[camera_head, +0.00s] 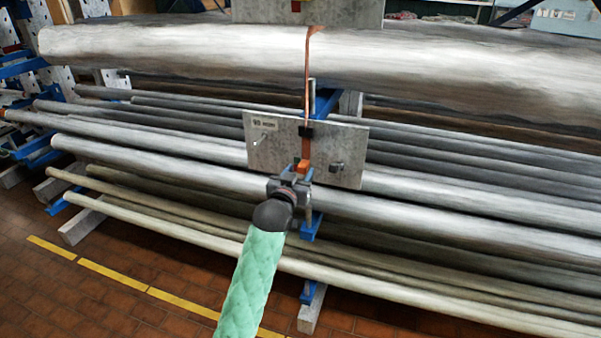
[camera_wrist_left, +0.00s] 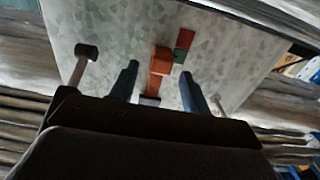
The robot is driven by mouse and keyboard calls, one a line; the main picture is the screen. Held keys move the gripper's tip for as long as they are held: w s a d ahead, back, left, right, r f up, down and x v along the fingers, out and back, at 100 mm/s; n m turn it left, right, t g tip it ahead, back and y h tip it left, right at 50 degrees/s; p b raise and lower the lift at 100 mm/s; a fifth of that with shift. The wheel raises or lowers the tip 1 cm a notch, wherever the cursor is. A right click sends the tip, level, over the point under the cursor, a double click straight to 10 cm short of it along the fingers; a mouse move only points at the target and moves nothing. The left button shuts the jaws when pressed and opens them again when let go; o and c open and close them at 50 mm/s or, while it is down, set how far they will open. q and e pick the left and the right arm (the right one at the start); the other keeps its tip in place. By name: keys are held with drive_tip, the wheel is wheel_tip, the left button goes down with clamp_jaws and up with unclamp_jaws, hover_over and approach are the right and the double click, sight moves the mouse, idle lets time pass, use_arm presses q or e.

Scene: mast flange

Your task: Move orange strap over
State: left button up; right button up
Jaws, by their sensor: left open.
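The orange strap (camera_head: 306,85) runs from the upper grey plate (camera_head: 345,12) down across the pipes to the lower grey plate (camera_head: 270,150). It passes a black clip (camera_head: 306,132), and an orange end piece (camera_head: 303,165) shows below it. My left gripper (camera_head: 298,172) is at the lower part of this plate, by the orange end piece. In the left wrist view my left gripper (camera_wrist_left: 158,70) is open, with an orange piece (camera_wrist_left: 160,62) between its fingers. Contact with the fingers cannot be told. My right gripper is not in view.
A red and green block (camera_wrist_left: 183,42) lies beside the orange piece in the left wrist view. Long pipes (camera_head: 160,165) lie on blue supports (camera_head: 311,228) behind the arm.

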use_arm(q)
drive_tip(key=b+v, duration=0.1)
drive_tip(key=v, duration=0.5)
drive_tip(key=shift+b, duration=0.4)
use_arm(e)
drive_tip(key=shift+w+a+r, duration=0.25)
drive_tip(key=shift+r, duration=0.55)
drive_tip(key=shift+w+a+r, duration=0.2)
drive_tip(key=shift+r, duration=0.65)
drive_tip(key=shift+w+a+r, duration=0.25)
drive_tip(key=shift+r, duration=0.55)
